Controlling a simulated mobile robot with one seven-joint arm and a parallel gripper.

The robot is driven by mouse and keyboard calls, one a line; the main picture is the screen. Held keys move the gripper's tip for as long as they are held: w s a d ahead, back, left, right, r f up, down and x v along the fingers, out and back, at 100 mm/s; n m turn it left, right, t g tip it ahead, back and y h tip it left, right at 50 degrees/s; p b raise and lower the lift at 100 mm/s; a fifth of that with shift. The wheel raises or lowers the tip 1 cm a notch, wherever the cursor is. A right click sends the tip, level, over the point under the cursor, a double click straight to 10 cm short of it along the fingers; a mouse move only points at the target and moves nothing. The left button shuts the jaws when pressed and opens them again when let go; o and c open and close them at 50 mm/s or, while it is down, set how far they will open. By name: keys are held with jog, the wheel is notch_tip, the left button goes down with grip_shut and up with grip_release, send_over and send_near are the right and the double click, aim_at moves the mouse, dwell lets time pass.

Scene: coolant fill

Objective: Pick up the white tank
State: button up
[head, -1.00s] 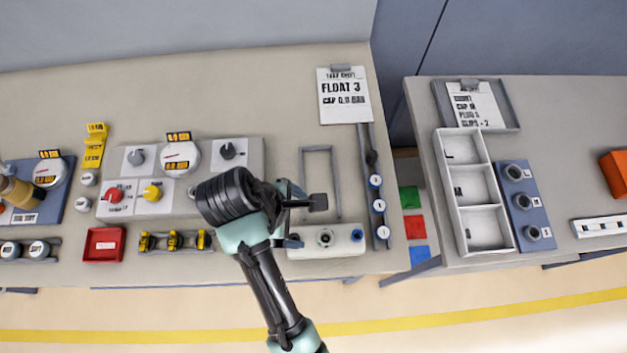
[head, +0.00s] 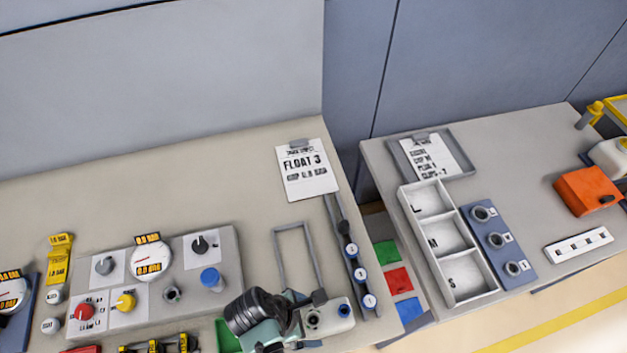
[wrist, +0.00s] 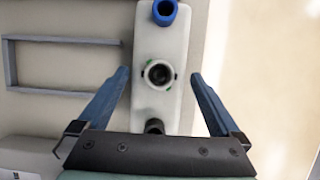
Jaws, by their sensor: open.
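The white tank (head: 329,319) lies near the front right of the left bench, partly covered by my gripper in the head view. In the wrist view the tank (wrist: 175,45) runs lengthwise, with a round open neck at its middle, a blue cap (wrist: 165,13) at the far end and a dark fitting at the near end. My gripper (wrist: 158,76) is open, one finger on each side of the tank around the neck, with gaps visible on both sides. Whether the fingertips are level with the tank's body is hard to tell.
A grey rectangular frame (head: 277,255) lies just behind the tank. A dark rail with round tags (head: 358,270) is close on its right. A control panel (head: 217,255) with gauge and knobs stands to the left. The right bench holds a white compartment tray (head: 456,297).

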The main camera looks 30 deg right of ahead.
jog(key=shift+x, duration=1.4)
jog(key=shift+c, duration=0.2)
jog(key=shift+w, duration=0.1)
jog(key=c, duration=1.4)
